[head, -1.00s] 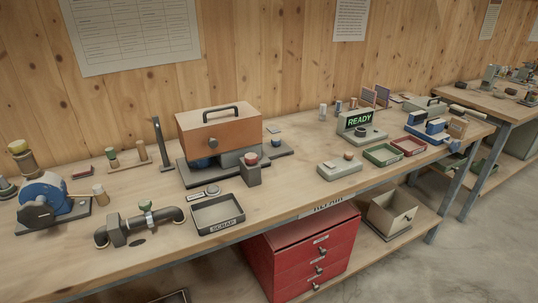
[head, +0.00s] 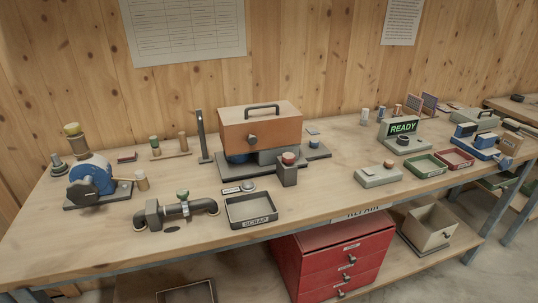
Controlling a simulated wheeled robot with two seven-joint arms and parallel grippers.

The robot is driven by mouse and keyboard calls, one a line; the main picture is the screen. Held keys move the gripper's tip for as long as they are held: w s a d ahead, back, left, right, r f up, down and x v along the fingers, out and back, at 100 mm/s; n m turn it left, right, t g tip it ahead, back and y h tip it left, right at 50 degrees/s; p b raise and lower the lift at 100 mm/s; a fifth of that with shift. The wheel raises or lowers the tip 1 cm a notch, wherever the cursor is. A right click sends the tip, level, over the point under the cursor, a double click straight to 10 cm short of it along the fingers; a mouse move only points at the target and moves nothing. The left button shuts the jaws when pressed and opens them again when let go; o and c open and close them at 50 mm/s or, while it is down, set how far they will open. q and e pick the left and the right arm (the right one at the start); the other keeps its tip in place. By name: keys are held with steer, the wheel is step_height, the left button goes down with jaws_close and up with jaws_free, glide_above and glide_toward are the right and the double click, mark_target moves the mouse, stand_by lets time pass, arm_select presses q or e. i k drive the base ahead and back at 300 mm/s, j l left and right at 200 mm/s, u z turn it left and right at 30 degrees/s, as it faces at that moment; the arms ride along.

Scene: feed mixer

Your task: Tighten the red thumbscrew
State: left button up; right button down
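I cannot make out a thumbscrew for certain. A small red round cap (head: 288,158) sits on top of a grey block (head: 288,175) at the front right corner of the machine with the orange-brown cover (head: 260,130). The cover has a black handle on top and a dark knob on its front. Neither of my grippers is in view.
On the wooden bench (head: 330,205) are a pipe with a green-topped valve (head: 175,211), a black SCRAP tray (head: 250,209), a READY display (head: 402,129), and green (head: 426,166) and red (head: 456,158) trays. A red drawer cabinet (head: 335,262) stands below. The bench's front middle is clear.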

mark_target(287, 157)
steer(key=i+l+u, duration=0.1)
steer(key=l+u, duration=0.45)
steer(key=u, duration=0.15)
steer(key=i+l+u, duration=0.1)
steer(key=l+u, duration=0.25)
